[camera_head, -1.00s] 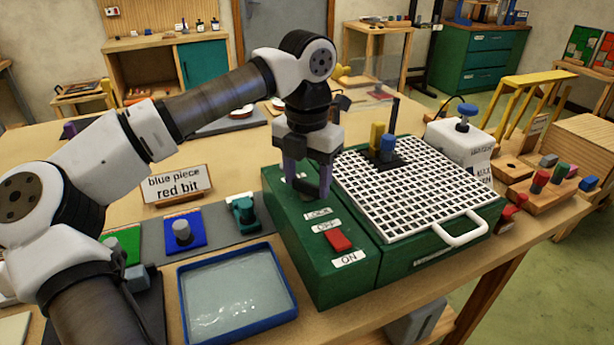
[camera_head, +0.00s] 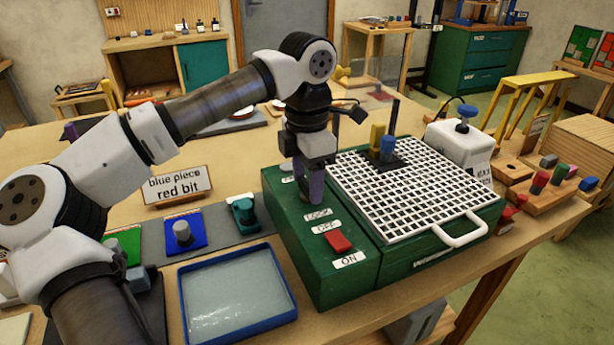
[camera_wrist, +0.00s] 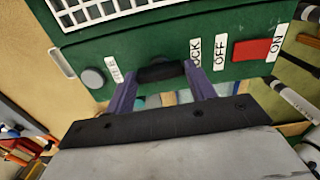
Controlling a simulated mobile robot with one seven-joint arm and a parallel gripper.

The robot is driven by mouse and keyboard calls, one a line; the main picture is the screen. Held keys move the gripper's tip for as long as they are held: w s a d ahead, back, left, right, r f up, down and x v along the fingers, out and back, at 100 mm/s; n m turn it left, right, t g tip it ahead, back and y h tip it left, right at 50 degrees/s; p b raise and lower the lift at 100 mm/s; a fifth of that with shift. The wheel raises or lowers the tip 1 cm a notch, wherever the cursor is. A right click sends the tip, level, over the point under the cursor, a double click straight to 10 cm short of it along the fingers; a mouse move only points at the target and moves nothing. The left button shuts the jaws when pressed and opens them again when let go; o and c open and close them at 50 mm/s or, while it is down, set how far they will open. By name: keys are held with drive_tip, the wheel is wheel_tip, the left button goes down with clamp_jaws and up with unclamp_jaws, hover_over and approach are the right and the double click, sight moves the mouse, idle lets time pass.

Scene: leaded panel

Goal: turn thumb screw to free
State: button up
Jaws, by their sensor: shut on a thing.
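My gripper (camera_head: 312,192) points down at the top of the green machine box (camera_head: 330,285), beside the LOCK label (camera_head: 317,214). In the wrist view its two purple fingers (camera_wrist: 160,76) are shut on a dark knob, the thumb screw (camera_wrist: 160,73), one finger on each side. The thumb screw is hidden behind the fingers in the head view. The LOCK label (camera_wrist: 194,52) lies close to one finger in the wrist view, partly covered. Another small white label (camera_wrist: 114,69) lies by the other finger; I cannot read it.
A red switch (camera_head: 338,242) sits between the OFF and ON labels. A grey round button (camera_wrist: 93,78) is near the fingers. The white grid (camera_head: 405,195) with blue and yellow pieces lies to the right. A blue-rimmed tray (camera_head: 183,310) stands to the left.

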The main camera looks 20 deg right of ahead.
sight(308, 185)
drive_tip(key=shift+r, duration=0.1)
drive_tip(key=o, duration=1)
wheel_tip(308, 185, up, 14)
drive_tip(key=shift+f+b, duration=0.1)
drive_tip(key=shift+b, duration=0.25)
drive_tip(key=shift+s+f, duration=0.1)
